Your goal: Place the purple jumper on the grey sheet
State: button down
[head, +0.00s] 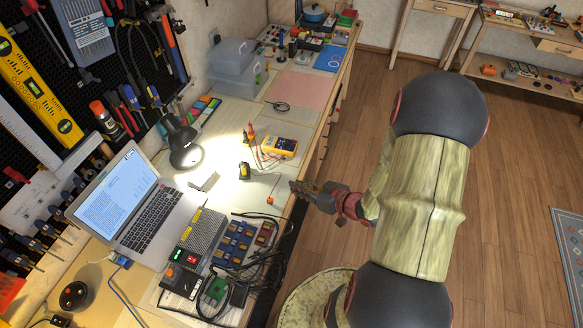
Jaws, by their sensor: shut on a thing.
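My gripper (297,187) is at the bench's right edge, beside the lit work area, with its fingers pointing left. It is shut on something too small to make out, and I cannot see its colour. I cannot pick out a purple jumper anywhere in the head view. A pale greyish sheet (236,111) lies flat on the bench, left of a pink sheet and beyond the lamp. It may be the grey sheet, but its colour is hard to judge. A small orange-ended item (270,200) lies just left of my gripper.
A yellow multimeter (281,146) with leads stands beyond my gripper. A black lamp (183,144), a laptop (150,204) and a power supply (199,235) stand to the left. Blue component bins (234,243) and black cables (262,270) are nearer. A pink sheet (302,90) lies farther back.

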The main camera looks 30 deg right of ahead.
jog(key=shift+w+d+r, duration=0.1)
jog(key=shift+w, duration=0.15)
jog(key=w+d+f+b, duration=0.2)
jog(key=w+f+b, duration=0.15)
jog(key=w, duration=0.55)
jog(key=b, duration=0.2)
send_over(284, 182)
jog(key=shift+n, duration=0.3)
jog(key=f, duration=0.5)
jog(key=shift+s+a+f, duration=0.15)
jog(key=shift+s+f, duration=0.05)
jog(key=shift+s, duration=0.15)
jog(key=shift+w+f, duration=0.15)
jog(key=shift+f, duration=0.05)
jog(key=shift+w+f+b, duration=0.2)
jog(key=shift+f+b, duration=0.6)
jog(key=shift+f, duration=0.95)
jog(key=shift+f, duration=0.2)
jog(key=c, duration=1.8)
grip_release()
jog(key=shift+c, duration=0.2)
jog(key=shift+r, duration=0.15)
